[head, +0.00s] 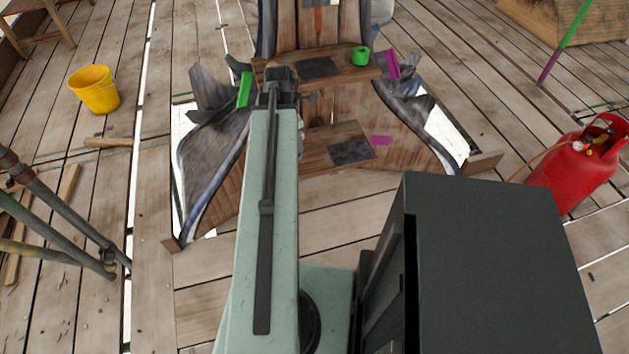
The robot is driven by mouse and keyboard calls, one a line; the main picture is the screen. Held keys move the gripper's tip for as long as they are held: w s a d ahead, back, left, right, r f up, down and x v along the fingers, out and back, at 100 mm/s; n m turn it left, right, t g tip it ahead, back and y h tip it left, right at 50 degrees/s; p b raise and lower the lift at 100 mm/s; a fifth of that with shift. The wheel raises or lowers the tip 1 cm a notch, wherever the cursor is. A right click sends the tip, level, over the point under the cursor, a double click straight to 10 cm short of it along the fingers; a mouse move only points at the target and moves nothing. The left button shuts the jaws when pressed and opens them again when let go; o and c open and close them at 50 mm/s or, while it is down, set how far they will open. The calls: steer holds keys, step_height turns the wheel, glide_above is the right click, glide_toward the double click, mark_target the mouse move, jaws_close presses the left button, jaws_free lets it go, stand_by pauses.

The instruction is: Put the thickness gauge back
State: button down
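I cannot surely pick out the thickness gauge. The upper board (350,76) and lower board (366,146) each bear a dark grey patch. My gripper (282,74) is over the upper board's left end; its fingers are too dark and hidden to read.
Torn grey metal sheeting (212,150) flanks the structure. A yellow bucket (94,90) stands left, a red gas cylinder (575,168) right. Metal poles (60,215) are at lower left. A green and magenta pole (565,40) is upper right. Plank flooring is partly open, with bright gaps.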

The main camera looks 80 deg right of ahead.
steer(key=s+a+f+m+b, duration=0.1)
steer(key=s+f+b, duration=0.2)
steer(key=f+b, duration=0.35)
steer(key=s+f+b, duration=0.3)
steer(key=f+b, duration=0.2)
steer(key=f, duration=0.3)
steer(key=d+f+b, duration=0.1)
steer(key=d, duration=0.4)
steer(key=w+d+f+b, duration=0.1)
steer(key=d+f+b, duration=0.1)
steer(key=d, duration=0.3)
steer(key=w+d+f+b, duration=0.1)
steer(key=d+f+b, duration=0.1)
steer(key=d, duration=0.3)
steer(key=shift+w+d+f, duration=0.2)
steer(key=shift+d+f, duration=0.05)
steer(key=shift+d, duration=0.15)
steer(key=shift+r, duration=0.2)
steer(key=shift+f, duration=0.1)
steer(key=c, duration=1)
jaws_free()
